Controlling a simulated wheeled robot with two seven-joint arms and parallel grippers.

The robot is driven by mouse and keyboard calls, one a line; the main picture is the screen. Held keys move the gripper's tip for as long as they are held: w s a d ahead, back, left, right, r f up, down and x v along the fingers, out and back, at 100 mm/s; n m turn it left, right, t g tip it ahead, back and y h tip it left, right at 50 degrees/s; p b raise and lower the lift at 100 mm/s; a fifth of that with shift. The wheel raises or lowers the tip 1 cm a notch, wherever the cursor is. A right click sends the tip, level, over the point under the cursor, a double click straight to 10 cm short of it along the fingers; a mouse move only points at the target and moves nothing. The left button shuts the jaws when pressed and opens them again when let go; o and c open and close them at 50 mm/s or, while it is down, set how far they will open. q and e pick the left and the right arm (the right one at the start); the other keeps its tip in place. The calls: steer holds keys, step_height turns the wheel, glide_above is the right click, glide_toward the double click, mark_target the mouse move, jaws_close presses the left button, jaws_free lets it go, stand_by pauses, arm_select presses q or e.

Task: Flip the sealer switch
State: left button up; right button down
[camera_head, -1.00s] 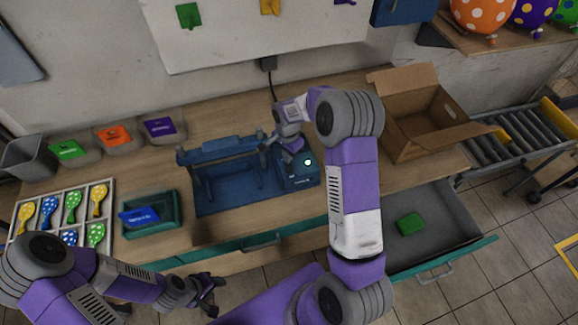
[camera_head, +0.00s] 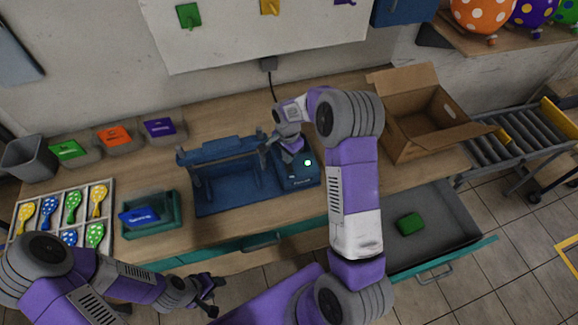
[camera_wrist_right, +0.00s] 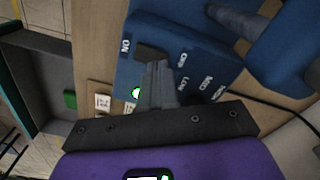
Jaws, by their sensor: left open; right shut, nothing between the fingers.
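The blue sealer (camera_head: 230,193) stands on the workbench, with a long bar over its base and a control box (camera_head: 297,180) at its right end. A green light (camera_head: 308,162) glows on that box. In the right wrist view the box face (camera_wrist_right: 185,62) shows "ON", "OFF" and other lettering, and a dark switch (camera_wrist_right: 150,52) sits by "ON". My right gripper (camera_wrist_right: 158,68) is shut and empty, its tips at or just beside the switch; contact is unclear. It also shows over the sealer (camera_head: 266,150). My left gripper (camera_head: 217,290) is open and empty, low in front of the bench.
A rack of balloon-shaped pieces (camera_head: 105,222) lies further left. An open cardboard box (camera_head: 440,135) stands to the right. An open drawer (camera_head: 455,225) holds a green block (camera_head: 409,223). A cable (camera_wrist_right: 265,100) runs past the control box.

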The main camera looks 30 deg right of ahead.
steer(key=shift+f+b, duration=0.7)
steer(key=shift+f, duration=0.2)
stand_by(0.9)
steer(key=shift+r+p, duration=2.25)
steer(key=shift+r, duration=1.35)
steer(key=shift+s+f, duration=0.1)
steer(key=shift+f, duration=0.05)
